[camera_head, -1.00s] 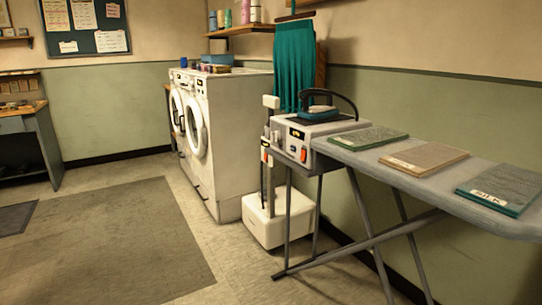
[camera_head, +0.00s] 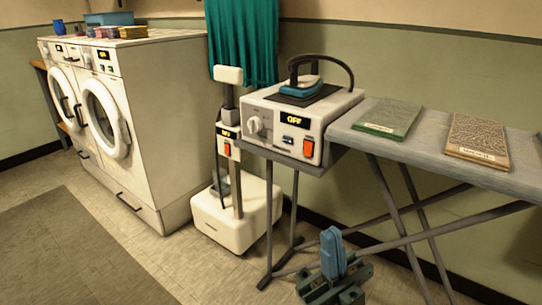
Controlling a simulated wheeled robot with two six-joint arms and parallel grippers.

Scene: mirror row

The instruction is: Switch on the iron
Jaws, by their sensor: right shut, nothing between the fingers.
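The iron (camera_head: 301,87), dark with a blue body, rests on a dark pad on top of a white station (camera_head: 277,118) at the left end of the ironing board. The station's front has a yellow-lettered display (camera_head: 296,121) reading OFF, a pale dial (camera_head: 255,124), a small dark panel and an orange-red switch (camera_head: 309,147). My right gripper (camera_head: 333,237) is at the bottom of the head view, its blue fingers pointing up, shut and empty. In the picture it is below and slightly right of the switch, apart from the station. My left gripper is not in view.
The ironing board (camera_head: 440,148) runs right, with a green pad (camera_head: 389,118) and a brown pad (camera_head: 478,138) on it. A white wheeled steamer (camera_head: 238,215) with its own orange switch stands left of the station. White washing machines (camera_head: 150,110) stand farther left.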

